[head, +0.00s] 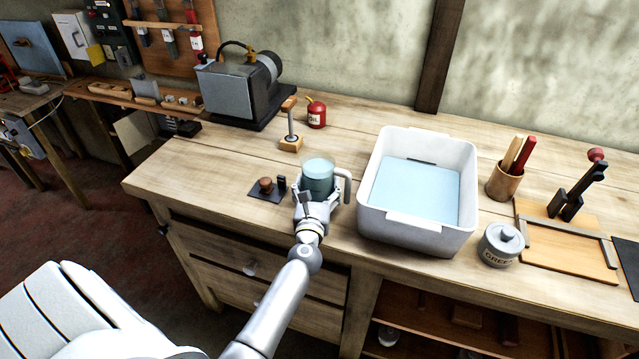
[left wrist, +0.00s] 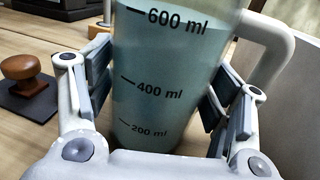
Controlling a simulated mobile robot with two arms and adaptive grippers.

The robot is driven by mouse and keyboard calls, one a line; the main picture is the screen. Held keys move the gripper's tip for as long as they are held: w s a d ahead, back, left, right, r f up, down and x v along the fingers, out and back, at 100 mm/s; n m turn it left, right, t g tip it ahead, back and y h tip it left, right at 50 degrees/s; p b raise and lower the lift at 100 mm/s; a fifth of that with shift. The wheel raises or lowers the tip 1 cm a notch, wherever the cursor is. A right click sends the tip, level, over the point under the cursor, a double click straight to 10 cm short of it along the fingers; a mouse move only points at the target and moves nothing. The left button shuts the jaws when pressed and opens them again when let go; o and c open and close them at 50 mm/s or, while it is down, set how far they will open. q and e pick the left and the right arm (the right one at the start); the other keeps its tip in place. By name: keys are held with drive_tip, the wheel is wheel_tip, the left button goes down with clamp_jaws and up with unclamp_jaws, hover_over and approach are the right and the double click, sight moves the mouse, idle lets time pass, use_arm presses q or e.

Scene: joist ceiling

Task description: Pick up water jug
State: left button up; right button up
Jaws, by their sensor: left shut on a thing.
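The water jug (head: 317,178) is a clear measuring jug with a pale handle on its right side, standing upright at the workbench's front part. It holds bluish water to about the 600 ml mark, seen in the left wrist view (left wrist: 165,85). My left gripper (head: 316,196) is shut on the jug, with a finger on each side of its body; the fingers also show in the left wrist view (left wrist: 165,100). I cannot tell whether the jug's base is clear of the bench. My right gripper is not in view.
A white basin (head: 418,236) with water stands close right of the jug. A stamp (head: 266,185) on a dark pad lies close left. A red oil can (head: 316,113) and a wooden-based tool (head: 291,143) stand behind. A grease tin (head: 500,246) is farther right.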

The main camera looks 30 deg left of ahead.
use_arm(q)
drive_tip(key=shift+c, duration=0.9)
